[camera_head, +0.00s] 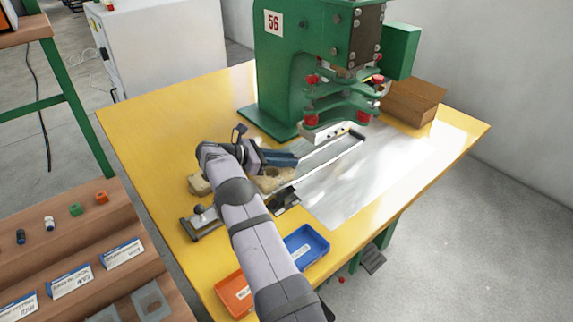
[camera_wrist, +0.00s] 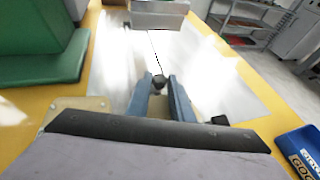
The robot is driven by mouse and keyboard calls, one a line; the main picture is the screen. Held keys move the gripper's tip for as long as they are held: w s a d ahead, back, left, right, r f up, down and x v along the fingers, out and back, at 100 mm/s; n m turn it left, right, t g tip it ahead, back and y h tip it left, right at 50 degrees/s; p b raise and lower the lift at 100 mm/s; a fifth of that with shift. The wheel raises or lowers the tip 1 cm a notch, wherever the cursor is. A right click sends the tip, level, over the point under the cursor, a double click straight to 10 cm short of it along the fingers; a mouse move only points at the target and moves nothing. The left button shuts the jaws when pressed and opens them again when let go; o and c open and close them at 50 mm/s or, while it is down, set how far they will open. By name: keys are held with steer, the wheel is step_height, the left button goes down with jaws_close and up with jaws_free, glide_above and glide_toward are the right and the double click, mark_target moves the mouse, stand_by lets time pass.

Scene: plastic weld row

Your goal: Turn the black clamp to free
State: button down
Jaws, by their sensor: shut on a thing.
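My gripper (camera_head: 296,160) reaches over the fixture on the yellow table. Its two blue fingers point away from the wrist in the wrist view (camera_wrist: 159,84). They are shut on a small black knob (camera_wrist: 158,81), which I take to be part of the black clamp. Most of the clamp's body is hidden by the fingers and wrist. Whether the clamp is turned to free cannot be told. A separate black piece (camera_head: 285,199) sits at the near side of the fixture, and a dark piece also shows right of the fingers in the wrist view (camera_wrist: 219,120).
The green press (camera_head: 285,70) stands at the back, above a light metal sheet (camera_head: 350,190). A blue bin (camera_head: 305,246) and an orange bin (camera_head: 234,295) lie at the near edge. A cardboard box (camera_head: 412,102) stands right of the press. The table's left side is clear.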

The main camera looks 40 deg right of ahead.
steer(key=shift+w+a+r+b, duration=0.1)
steer(key=shift+w+r+b, duration=0.05)
steer(key=shift+b, duration=0.15)
steer(key=c, duration=1.6)
jaws_free()
steer(key=shift+o, duration=0.2)
steer(key=shift+m, duration=0.3)
steer(key=v, duration=0.4)
steer(key=shift+w+a+b, duration=0.15)
steer(key=shift+a+b, duration=0.2)
steer(key=shift+p+v, duration=0.4)
steer(key=shift+v, duration=0.85)
steer(key=shift+r, duration=0.15)
